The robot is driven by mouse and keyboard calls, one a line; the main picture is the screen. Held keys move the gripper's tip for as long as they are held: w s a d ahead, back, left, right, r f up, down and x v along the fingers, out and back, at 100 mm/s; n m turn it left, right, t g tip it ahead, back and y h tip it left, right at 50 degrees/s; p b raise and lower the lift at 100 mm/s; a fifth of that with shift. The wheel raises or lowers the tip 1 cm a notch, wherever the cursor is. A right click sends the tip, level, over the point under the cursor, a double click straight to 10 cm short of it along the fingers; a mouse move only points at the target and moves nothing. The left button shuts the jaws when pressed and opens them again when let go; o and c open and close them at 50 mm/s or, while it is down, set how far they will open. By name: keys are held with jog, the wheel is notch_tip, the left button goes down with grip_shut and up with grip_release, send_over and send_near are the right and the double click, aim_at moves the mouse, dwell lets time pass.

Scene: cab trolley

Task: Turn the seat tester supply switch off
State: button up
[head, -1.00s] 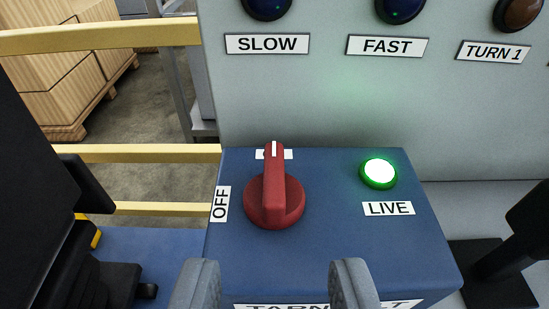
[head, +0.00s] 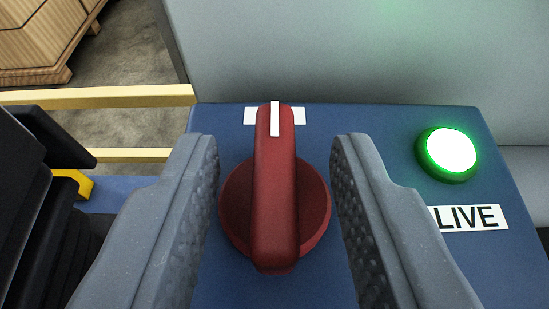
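The red rotary switch (head: 274,190) sits on top of the blue box (head: 345,120). Its raised handle points away from me, with the white pointer mark at the far end, toward a white label (head: 292,116) that the handle mostly covers. My gripper (head: 278,150) is open, with one grey finger on each side of the switch. Gaps show between the fingers and the handle. The green lamp (head: 450,153) to the right is lit, above the LIVE label (head: 470,217). The OFF label left of the switch is hidden behind my left finger.
A grey panel (head: 370,60) rises behind the box. Black parts (head: 35,190) stand close on the left.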

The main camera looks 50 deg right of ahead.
grip_shut()
jog(key=shift+a, duration=0.3)
jog(key=shift+d, duration=0.15)
